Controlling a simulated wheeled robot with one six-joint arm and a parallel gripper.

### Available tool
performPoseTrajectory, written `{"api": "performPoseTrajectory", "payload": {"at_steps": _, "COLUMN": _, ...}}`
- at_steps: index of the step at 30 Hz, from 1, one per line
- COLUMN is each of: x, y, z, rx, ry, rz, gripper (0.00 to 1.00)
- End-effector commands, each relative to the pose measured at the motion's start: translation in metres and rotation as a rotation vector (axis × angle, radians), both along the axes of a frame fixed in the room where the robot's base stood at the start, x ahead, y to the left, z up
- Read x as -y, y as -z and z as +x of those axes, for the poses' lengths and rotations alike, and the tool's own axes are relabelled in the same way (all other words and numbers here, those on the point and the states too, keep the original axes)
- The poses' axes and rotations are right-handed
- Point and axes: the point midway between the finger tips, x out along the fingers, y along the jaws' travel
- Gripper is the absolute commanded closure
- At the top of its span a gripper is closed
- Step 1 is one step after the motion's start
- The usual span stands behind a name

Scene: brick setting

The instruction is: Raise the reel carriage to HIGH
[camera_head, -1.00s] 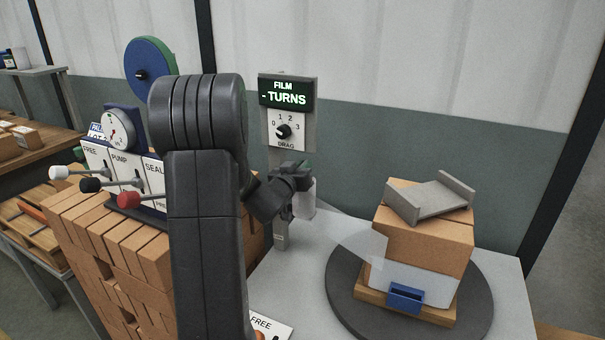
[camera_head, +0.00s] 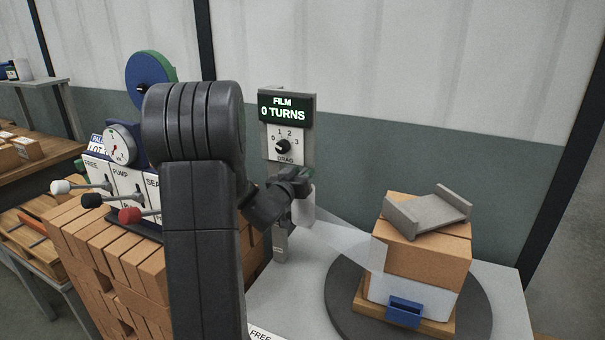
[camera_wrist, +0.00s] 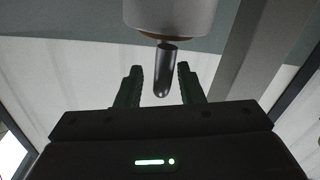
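The reel carriage on the grey mast (camera_head: 281,243) is mostly hidden behind my arm and gripper. Its white film reel (camera_head: 304,208) shows at mid-height on the mast, with clear film running right to the brick stack. In the wrist view the reel (camera_wrist: 170,14) is at the top, with a rounded metal pin (camera_wrist: 162,70) pointing down from it. My gripper (camera_wrist: 160,85) is open; its two fingers stand either side of the pin with gaps visible on both sides. In the head view my gripper (camera_head: 296,182) is beside the reel.
The display (camera_head: 284,108) reads "FILM 0 TURNS" above a drag dial (camera_head: 283,146). A brick stack (camera_head: 428,254) with a grey channel piece (camera_head: 430,212) on top stands on the dark turntable (camera_head: 340,300). Levers (camera_head: 130,215) and a gauge (camera_head: 120,143) are at left.

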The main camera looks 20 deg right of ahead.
Motion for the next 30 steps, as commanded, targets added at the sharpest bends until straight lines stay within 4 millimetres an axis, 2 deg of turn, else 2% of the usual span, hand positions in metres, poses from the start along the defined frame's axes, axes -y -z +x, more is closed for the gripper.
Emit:
{"api": "performPoseTrajectory", "payload": {"at_steps": 12, "x": -0.068, "y": 0.0, "z": -0.056, "rx": 0.001, "ry": -0.004, "rz": -0.002, "gripper": 0.66}}
{"api": "performPoseTrajectory", "payload": {"at_steps": 18, "x": -0.091, "y": -0.001, "z": -0.077, "rx": 0.002, "ry": -0.002, "rz": -0.002, "gripper": 0.66}}
{"api": "performPoseTrajectory", "payload": {"at_steps": 30, "x": -0.099, "y": -0.001, "z": -0.085, "rx": 0.001, "ry": 0.0, "rz": -0.003, "gripper": 0.66}}
